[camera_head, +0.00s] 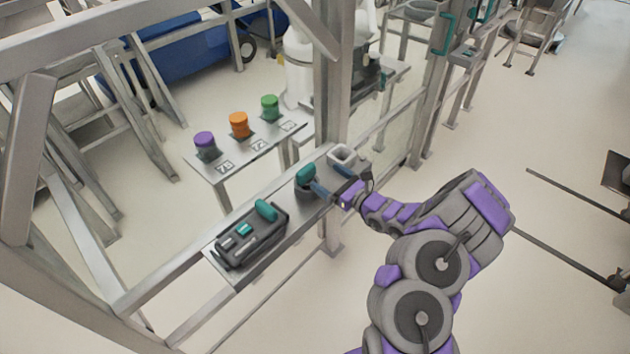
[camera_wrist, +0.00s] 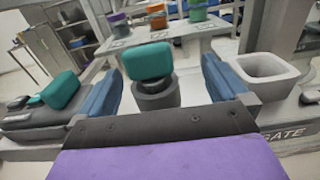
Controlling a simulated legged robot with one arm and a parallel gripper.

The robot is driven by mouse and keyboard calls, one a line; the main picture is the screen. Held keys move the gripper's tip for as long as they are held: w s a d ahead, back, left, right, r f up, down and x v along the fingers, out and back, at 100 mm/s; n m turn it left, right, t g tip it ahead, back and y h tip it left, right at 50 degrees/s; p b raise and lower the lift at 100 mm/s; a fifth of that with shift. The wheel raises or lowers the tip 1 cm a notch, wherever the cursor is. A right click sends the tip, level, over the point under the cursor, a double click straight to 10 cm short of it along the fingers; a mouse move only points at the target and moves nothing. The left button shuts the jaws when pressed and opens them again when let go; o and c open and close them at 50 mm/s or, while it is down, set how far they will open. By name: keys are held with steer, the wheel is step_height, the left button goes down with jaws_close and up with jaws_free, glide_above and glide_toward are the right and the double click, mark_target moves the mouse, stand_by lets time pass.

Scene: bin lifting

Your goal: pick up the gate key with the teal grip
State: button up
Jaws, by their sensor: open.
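The gate key (camera_head: 305,174) has a rounded teal grip and stands upright in a dark round holder (camera_head: 304,189) on the metal shelf. In the wrist view the teal grip (camera_wrist: 148,61) sits above the grey holder (camera_wrist: 156,95), near the middle. My gripper (camera_head: 325,180) reaches over the shelf from the right, at the key. In the wrist view its two blue fingers are apart, one on each side of the key, with gaps visible. The key's lower part is hidden in the holder.
A black box (camera_head: 250,245) with another teal knob (camera_head: 266,210) stands left along the shelf. A pale square socket (camera_head: 343,155) is close on the right, near a "GATE" label. Behind, a small table (camera_head: 250,150) holds purple, orange and green capped items. Metal posts frame the shelf.

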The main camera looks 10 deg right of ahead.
mark_target(305, 176)
steer(key=w+a, duration=0.1)
steer(key=a, duration=0.3)
steer(key=w+a, duration=0.1)
steer(key=a, duration=0.2)
steer(key=shift+w, duration=0.35)
steer(key=shift+w+b, duration=0.3)
steer(key=w, duration=0.1)
steer(key=w+d, duration=0.1)
steer(key=shift+w+d+f+b, duration=0.2)
steer(key=shift+w+d+b, duration=0.1)
steer(key=shift+w+b, duration=0.1)
steer(key=shift+w, duration=0.3)
steer(key=a, duration=0.3)
steer(key=shift+r, duration=0.1)
steer(key=shift+a, duration=0.35)
steer(key=shift+c, duration=1.4)
steer(key=shift+d, duration=1.2)
steer(key=c, duration=0.5)
steer(key=shift+c, duration=1.1)
steer(key=shift+a, duration=0.35)
steer(key=shift+c, duration=0.5)
steer(key=shift+a+r, duration=0.1)
steer(key=shift+a, duration=0.05)
steer(key=shift+c, duration=0.7)
step_height(305, 176, up, 10)
steer(key=p, duration=0.1)
steer(key=shift+p, duration=0.3)
